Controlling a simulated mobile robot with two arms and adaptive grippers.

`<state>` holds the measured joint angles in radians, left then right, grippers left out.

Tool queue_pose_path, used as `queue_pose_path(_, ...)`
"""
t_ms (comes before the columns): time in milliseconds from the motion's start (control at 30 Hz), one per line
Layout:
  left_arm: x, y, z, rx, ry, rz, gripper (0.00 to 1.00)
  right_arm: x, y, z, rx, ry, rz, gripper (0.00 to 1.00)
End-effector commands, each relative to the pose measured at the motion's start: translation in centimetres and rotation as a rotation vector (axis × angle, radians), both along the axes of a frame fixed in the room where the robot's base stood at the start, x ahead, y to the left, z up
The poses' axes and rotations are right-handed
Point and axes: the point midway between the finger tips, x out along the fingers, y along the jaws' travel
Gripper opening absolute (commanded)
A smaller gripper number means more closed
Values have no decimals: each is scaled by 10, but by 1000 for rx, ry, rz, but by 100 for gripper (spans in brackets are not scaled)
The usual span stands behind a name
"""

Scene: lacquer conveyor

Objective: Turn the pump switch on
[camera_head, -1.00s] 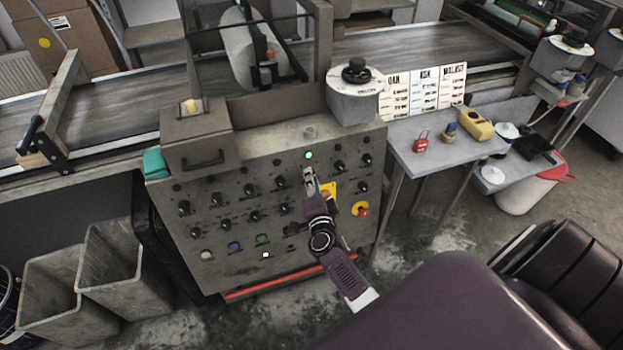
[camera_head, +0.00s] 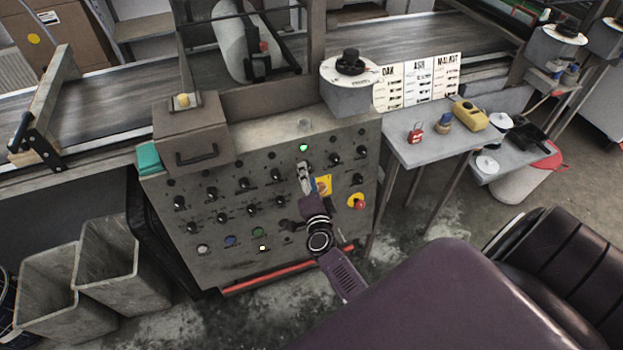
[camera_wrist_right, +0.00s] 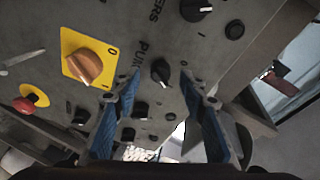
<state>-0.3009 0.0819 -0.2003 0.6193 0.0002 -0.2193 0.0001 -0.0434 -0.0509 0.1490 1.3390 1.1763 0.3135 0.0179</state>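The control panel (camera_head: 222,200) holds rows of black knobs. In the right wrist view a black knob (camera_wrist_right: 160,70) sits beside lettering (camera_wrist_right: 139,60) that reads "PUM", the rest hidden. My right gripper (camera_wrist_right: 159,84) is open, its blue fingers on either side of this knob in the picture; I cannot tell whether they touch it. An orange rotary switch (camera_wrist_right: 85,66) on a yellow plate marked 0 is left of the fingers. In the head view my right gripper (camera_head: 303,172) is at the panel, below a lit green lamp (camera_head: 303,147). My left gripper is not in view.
A red emergency button (camera_head: 358,202) is right of the gripper, also in the wrist view (camera_wrist_right: 24,104). A side table (camera_head: 425,147) carries a padlock and a yellow device. Grey bins (camera_head: 65,290) stand left of the panel. A conveyor (camera_head: 420,38) runs behind.

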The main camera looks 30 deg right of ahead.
Motion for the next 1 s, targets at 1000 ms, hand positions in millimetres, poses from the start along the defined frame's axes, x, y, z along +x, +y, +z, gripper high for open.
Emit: queue_pose_path(1000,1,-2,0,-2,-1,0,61,-87,41,16,0,1,0,39)
